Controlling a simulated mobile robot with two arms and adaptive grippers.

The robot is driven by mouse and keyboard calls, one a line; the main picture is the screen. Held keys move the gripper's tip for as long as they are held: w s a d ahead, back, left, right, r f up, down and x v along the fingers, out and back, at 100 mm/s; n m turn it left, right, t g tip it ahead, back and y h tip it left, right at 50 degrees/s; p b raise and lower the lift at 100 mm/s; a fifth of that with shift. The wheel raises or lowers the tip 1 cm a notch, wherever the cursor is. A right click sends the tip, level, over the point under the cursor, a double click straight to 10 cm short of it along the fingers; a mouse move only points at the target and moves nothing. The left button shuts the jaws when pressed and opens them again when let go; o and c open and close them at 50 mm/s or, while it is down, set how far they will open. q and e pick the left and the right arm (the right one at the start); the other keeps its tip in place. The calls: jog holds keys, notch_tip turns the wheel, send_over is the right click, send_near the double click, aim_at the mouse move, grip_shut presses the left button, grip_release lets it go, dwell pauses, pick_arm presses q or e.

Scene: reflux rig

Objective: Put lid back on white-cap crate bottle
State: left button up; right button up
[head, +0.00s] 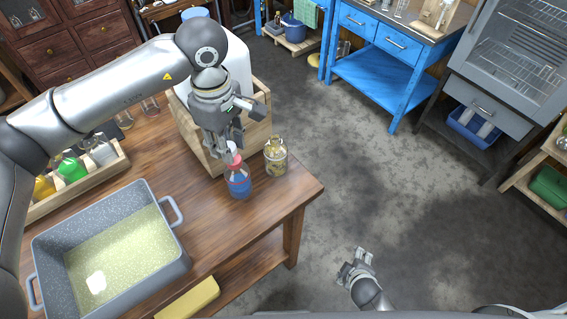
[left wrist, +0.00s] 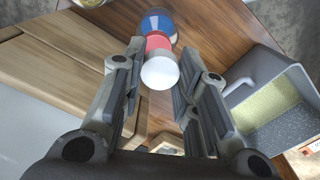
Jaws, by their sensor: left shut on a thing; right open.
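A bottle with blue liquid and a red band (head: 238,183) stands upright near the right end of the wooden table. It also shows in the left wrist view (left wrist: 158,24). My left gripper (head: 231,152) points down above it. In the left wrist view its fingers (left wrist: 160,80) are shut on the white cap (left wrist: 160,72). The cap lines up with the bottle's red upper part; I cannot tell if it is seated on the neck. The wooden crate (head: 118,160) at the left holds yellow, green and clear bottles. My right gripper (head: 356,266) is open and empty over the floor.
A jar (head: 275,156) stands close right of the blue bottle. A wooden box (head: 258,134) with a white container (head: 238,65) is behind. A grey speckled basin (head: 180,262) fills the table's front left. The table front beside the bottle is clear.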

jog(key=w+a+r+n+t, duration=0.2)
jog(key=w+r+n+t, duration=0.3)
jog(key=r, duration=0.7)
jog(key=w+a+r+n+t, duration=0.25)
jog(key=w+r+n, duration=0.35)
jog(key=r, duration=0.7)
jog(key=n+t+y, duration=0.3)
jog(key=n+y, duration=0.5)
jog(key=n, duration=1)
send_near(275, 148)
jog(key=shift+w+d+f+p, duration=0.1)
jog(key=shift+d+f+p, duration=0.2)
jog(key=shift+d+f, duration=0.8)
jog(key=shift+a+f+n+y, duration=0.15)
jog(key=shift+a+n+y, duration=0.35)
jog(key=shift+n, duration=0.1)
pick_arm(q)
jog(key=w+d+r+n, duration=0.3)
jog(key=w+d+n, duration=0.3)
jog(key=d+n, duration=0.3)
jog(key=shift+w+d+r+n, duration=0.3)
jog(key=shift+d+n, duration=0.1)
jog(key=shift+n, duration=0.7)
pick_arm(e)
jog(key=x, duration=1.1)
jog(key=shift+w+a, duration=0.1)
jog(key=shift+w, duration=0.25)
